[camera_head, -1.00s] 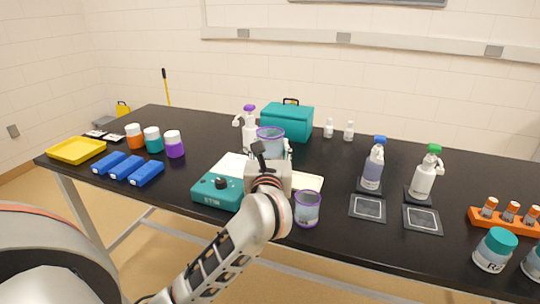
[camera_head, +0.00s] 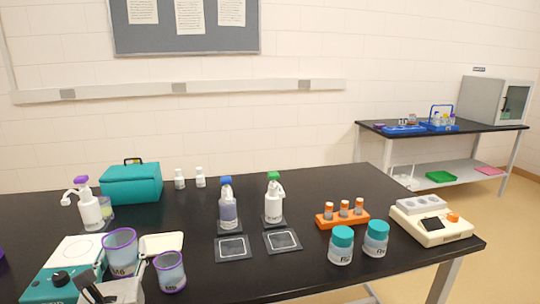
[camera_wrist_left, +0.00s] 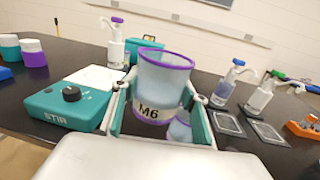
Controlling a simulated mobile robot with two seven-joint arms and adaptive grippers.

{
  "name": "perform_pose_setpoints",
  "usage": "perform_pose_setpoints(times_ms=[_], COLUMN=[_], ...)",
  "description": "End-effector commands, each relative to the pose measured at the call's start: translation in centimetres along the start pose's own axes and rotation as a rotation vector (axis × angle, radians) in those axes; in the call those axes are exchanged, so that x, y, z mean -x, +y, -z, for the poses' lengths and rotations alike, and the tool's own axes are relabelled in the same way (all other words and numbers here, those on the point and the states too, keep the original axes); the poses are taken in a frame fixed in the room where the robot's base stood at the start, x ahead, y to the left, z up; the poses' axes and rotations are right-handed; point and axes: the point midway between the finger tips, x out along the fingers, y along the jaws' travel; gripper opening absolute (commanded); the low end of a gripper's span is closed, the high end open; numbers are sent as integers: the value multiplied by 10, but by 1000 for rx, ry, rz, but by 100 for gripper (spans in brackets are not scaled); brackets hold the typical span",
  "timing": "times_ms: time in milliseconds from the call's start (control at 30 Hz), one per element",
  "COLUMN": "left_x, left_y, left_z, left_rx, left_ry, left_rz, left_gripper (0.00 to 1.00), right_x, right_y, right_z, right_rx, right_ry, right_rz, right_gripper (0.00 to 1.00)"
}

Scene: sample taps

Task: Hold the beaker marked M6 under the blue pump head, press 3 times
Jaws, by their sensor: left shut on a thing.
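The beaker marked M6 (camera_head: 121,254) is clear with a purple rim and is upright. My left gripper (camera_head: 112,284) is shut on it, beside the stirrer. In the left wrist view the M6 beaker (camera_wrist_left: 161,88) sits between the teal-padded fingers (camera_wrist_left: 156,106), label facing the camera. The blue pump head (camera_head: 226,181) tops a bottle of bluish liquid (camera_head: 229,209), to the right of and beyond the held beaker. It also shows in the left wrist view (camera_wrist_left: 238,62). A dark square pad (camera_head: 233,248) lies before this bottle. My right gripper is not in view.
A second purple-rimmed beaker (camera_head: 170,272) stands close right of the held one. The teal stirrer (camera_head: 50,283) is at left. A green-headed pump bottle (camera_head: 273,204) stands right of the blue one, a purple-headed one (camera_head: 89,208) at far left. An orange rack (camera_head: 342,217) and jars are at right.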

Motion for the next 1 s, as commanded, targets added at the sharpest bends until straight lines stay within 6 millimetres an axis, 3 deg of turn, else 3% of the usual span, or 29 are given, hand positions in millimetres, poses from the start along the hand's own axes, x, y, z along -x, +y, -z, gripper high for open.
perform_pose_setpoints(times_ms=[33, 200, 400, 600, 833, 1000], left_x=[14, 56, 95, 109, 109, 109], left_y=[-5, -26, -42, -48, -48, -48], left_z=[16, 54, 82, 90, 90, 90], left_rx=[-9, -9, -4, 0, 0, 0], left_ry=[6, 6, 2, -2, -3, -3], left_rz=[44, 192, 313, 355, 357, 356], left_gripper=[20, 20, 20, 20, 20, 20], right_x=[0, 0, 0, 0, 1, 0], right_y=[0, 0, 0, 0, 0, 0], right_z=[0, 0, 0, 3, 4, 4], right_rx=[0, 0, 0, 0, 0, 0], right_ry=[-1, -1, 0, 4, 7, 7], right_rz=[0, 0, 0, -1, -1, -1], right_gripper=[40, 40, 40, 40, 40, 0])
